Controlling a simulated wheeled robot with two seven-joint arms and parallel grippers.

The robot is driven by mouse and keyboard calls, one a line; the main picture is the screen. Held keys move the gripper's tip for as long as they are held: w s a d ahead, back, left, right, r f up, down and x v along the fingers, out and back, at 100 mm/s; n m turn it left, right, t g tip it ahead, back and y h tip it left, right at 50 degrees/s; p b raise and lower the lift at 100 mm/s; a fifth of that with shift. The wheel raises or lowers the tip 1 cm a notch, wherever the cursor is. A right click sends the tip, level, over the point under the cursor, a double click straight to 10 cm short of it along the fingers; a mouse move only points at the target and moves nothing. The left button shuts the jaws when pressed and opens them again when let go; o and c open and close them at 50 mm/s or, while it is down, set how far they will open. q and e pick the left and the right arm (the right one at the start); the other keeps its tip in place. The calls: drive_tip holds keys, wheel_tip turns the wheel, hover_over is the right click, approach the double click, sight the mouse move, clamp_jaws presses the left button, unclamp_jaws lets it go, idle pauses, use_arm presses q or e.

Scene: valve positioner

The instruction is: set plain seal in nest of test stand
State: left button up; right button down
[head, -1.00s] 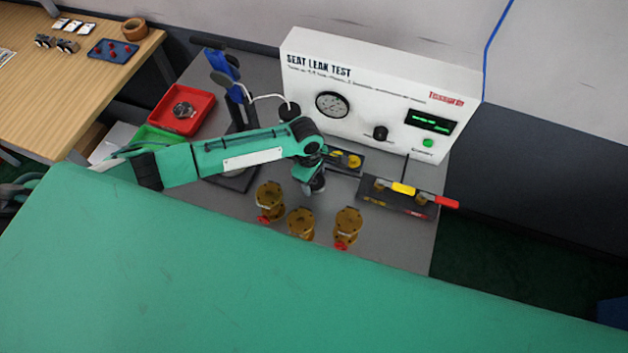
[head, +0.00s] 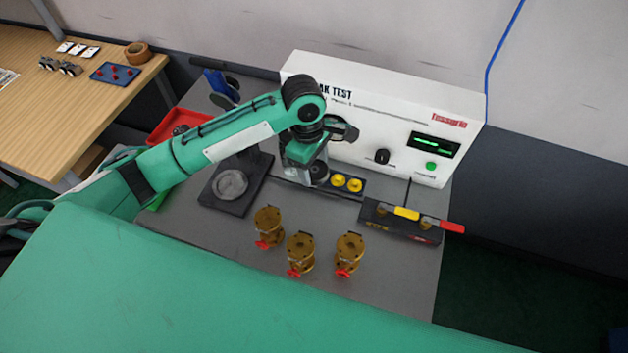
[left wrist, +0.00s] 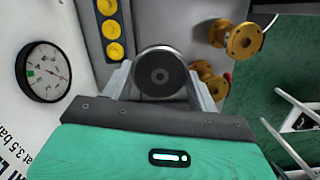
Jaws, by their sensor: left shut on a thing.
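The gripper is in front of the white tester, at the left end of a dark strip tray (head: 362,193) with yellow round pieces (head: 354,185). The test stand's black base (head: 208,198) stands left of the gripper, with a grey round nest (head: 231,184) that looks empty. My arm hides much of the stand's upright. My right gripper is out of view.
The white tester (head: 462,110) stands behind. A dark fixture (head: 380,222) with yellow and red handles is to the right. Several brass valve bodies (head: 300,252) stand in front. A red tray (head: 172,128) is partly hidden by my arm.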

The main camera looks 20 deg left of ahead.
use_arm(q)
drive_tip(key=shift+r, duration=1.1)
drive_tip(key=shift+s+a+r+m, duration=0.25)
drive_tip(key=shift+a+m, duration=0.15)
drive_tip(key=shift+m, duration=0.6)
drive_tip(key=s+a+r+m, duration=0.1)
drive_tip(key=s+a+m, duration=0.1)
drive_tip(key=m, duration=0.4)
drive_tip(key=s+a+r+m+g+y, duration=0.1)
drive_tip(key=s+a+m, duration=0.1)
drive_tip(key=m, duration=0.5)
drive_tip(key=shift+s+a+r, duration=0.15)
drive_tip(key=shift+a+r, duration=0.25)
drive_tip(key=shift+a, duration=0.5)
drive_tip(key=shift+f, duration=0.1)
